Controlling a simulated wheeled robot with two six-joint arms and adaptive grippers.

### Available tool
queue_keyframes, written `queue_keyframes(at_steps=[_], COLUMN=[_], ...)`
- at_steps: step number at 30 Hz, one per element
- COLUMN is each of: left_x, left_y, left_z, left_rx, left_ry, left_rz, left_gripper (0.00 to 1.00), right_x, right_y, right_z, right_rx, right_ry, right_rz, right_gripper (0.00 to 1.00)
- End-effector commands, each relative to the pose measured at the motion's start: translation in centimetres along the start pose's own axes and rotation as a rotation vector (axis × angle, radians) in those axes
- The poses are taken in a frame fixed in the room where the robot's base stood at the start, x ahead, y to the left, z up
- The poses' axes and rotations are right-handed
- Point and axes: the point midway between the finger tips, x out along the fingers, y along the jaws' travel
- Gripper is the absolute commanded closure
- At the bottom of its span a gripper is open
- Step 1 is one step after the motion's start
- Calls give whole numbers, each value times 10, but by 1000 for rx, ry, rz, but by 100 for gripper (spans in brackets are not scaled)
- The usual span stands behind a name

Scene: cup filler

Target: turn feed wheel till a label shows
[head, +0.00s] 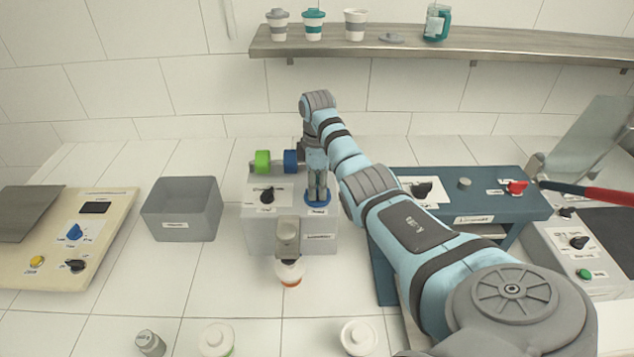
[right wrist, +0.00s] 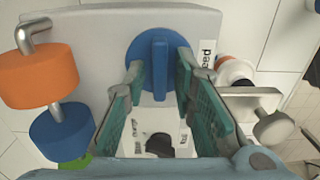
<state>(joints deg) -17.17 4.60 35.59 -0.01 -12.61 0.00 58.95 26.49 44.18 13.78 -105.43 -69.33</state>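The blue feed wheel (head: 317,211), a round disc with a raised bar, is on the grey machine (head: 262,235). In the right wrist view the feed wheel (right wrist: 160,62) is seen face-on, beside a label reading "eed". My right gripper (head: 317,196) is over the wheel. In the right wrist view the right gripper (right wrist: 160,80) has its teal-padded fingers apart, one on each side of the bar, with visible gaps. No label is visibly sticking out of the machine's front. My left gripper is not in view.
A black knob (head: 267,195) and coloured rolls (head: 263,160) are beside the wheel. A cup (head: 290,272) is under the machine's grey front part (head: 287,236). A grey bin (head: 181,209) stands left; a blue machine (head: 480,190) stands right.

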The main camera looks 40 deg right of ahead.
Motion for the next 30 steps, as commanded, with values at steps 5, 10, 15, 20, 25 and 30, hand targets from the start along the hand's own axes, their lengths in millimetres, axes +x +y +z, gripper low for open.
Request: queue_keyframes(at_steps=[5,10,15,20,25,30], left_x=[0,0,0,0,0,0], left_y=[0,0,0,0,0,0], left_z=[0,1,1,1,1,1], left_rx=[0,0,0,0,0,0], left_ry=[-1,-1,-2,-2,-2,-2], left_rz=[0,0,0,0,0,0], left_gripper=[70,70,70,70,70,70], right_x=[0,0,-1,-1,-1,-1], right_y=[0,0,0,1,1,1], right_z=[0,0,0,0,0,0], right_rx=[0,2,27,89,201,350], right_ry=[0,0,0,0,1,1], right_rz=[1,1,1,2,2,3], right_gripper=[100,100,100,100,100,100])
